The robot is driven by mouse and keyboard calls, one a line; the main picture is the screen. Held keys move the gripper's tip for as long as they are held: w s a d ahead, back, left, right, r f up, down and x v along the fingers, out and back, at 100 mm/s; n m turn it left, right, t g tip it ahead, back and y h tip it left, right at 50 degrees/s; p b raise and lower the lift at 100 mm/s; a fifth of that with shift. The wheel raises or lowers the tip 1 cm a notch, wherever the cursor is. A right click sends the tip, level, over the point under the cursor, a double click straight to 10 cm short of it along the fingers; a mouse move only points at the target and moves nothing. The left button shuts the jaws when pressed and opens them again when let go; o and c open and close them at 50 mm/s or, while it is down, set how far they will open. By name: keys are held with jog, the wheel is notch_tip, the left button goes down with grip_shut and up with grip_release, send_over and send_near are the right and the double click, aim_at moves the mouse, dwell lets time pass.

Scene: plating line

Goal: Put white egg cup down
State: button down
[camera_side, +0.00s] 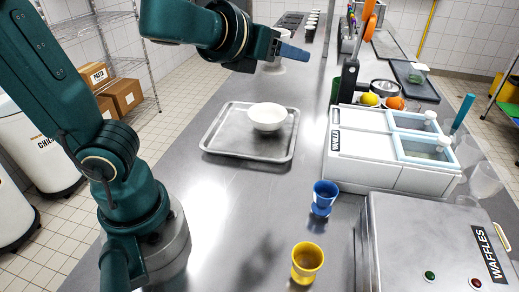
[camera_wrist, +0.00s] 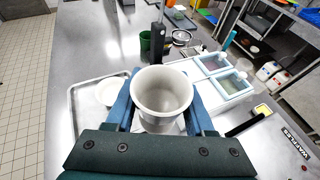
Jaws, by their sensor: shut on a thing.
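The white egg cup (camera_wrist: 162,96) is between the blue fingers of my gripper (camera_side: 293,52), its open mouth facing the wrist camera and its inside empty. My gripper (camera_wrist: 163,110) is shut on it, with one finger on each side. In the side view the gripper is high above the counter, beyond the tray, and I cannot clearly make out the cup there. A blue egg cup (camera_side: 324,197) and a yellow egg cup (camera_side: 307,262) stand upright on the near counter.
A metal tray (camera_side: 222,142) holds a white bowl (camera_side: 267,116). A white topping unit (camera_side: 375,165) and a waffle maker (camera_side: 425,235) line the right side. A lemon (camera_side: 369,99) and an orange (camera_side: 396,103) lie behind. The counter left of the blue cup is clear.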

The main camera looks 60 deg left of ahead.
jog(key=s+d+f+n+g+y, duration=0.1)
jog(key=s+d+f+n+g, duration=0.1)
jog(key=s+f+n+g, duration=0.8)
jog(key=s+d+f+n+g+y, duration=0.1)
jog(key=s+d+f+n+g, duration=0.35)
jog(key=n+g, duration=1.05)
jog(key=w+d+n+t+h, duration=0.1)
jog(key=w+n+t+h, duration=0.35)
jog(key=n+h, duration=0.6)
jog(key=w+n+t+h, duration=0.45)
jog(key=n+h, duration=0.45)
jog(key=n, duration=0.3)
jog(key=w+a+n+t+y, duration=0.2)
jog(key=a+n+t, duration=0.4)
jog(key=a, duration=0.1)
jog(key=w+a+n+t+y, duration=0.2)
jog(key=w+a+n+t, duration=0.1)
jog(key=a+n+t, duration=0.35)
jog(key=m, duration=0.1)
send_over(300, 183)
jog(key=shift+h, duration=0.25)
notch_tip(300, 183, down, 8)
jog(key=shift+s+r, duration=0.1)
jog(key=shift+r, duration=0.05)
jog(key=shift+f, duration=2)
